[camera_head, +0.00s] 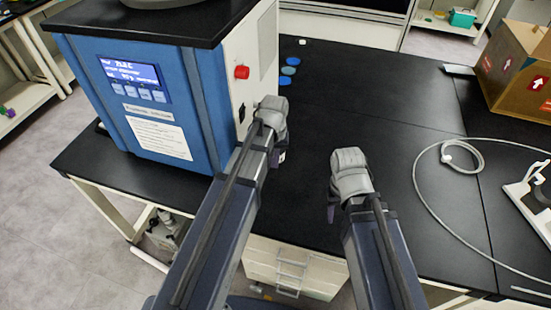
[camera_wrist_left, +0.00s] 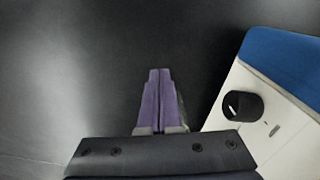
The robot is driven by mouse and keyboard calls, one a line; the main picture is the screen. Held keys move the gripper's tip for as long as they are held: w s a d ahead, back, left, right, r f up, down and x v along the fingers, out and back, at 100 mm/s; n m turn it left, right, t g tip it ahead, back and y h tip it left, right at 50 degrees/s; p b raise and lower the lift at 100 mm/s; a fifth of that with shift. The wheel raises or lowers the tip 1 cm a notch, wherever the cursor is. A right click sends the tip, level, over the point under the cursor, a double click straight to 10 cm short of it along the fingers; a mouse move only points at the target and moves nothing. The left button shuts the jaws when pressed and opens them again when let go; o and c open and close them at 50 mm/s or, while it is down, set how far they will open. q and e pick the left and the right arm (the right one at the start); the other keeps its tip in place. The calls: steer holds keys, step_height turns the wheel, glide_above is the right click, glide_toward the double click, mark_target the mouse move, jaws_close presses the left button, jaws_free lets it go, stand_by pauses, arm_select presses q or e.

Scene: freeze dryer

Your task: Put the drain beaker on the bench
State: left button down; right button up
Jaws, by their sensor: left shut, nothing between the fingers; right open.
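I cannot make out a drain beaker in either view. The black bench (camera_head: 335,95) has a bare stretch between and beyond my grippers. My left gripper (camera_head: 275,157) is beside the right side of the blue and white freeze dryer (camera_head: 190,110), over the bench. In the left wrist view its purple fingers (camera_wrist_left: 160,75) are shut together and empty, with bare black surface beyond them. My right gripper (camera_head: 332,210) is open near the bench's front edge, mostly hidden by its own wrist.
The freeze dryer's side has a red knob (camera_head: 242,72) and a black knob (camera_wrist_left: 242,106). Blue discs (camera_head: 289,70) lie behind my left gripper. A pale hose (camera_head: 420,190) curves across the right side. A cardboard box (camera_head: 515,70) stands at the back right.

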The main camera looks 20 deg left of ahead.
step_height(320, 180, up, 7)
steer(key=p, duration=0.5)
steer(key=shift+p, duration=0.35)
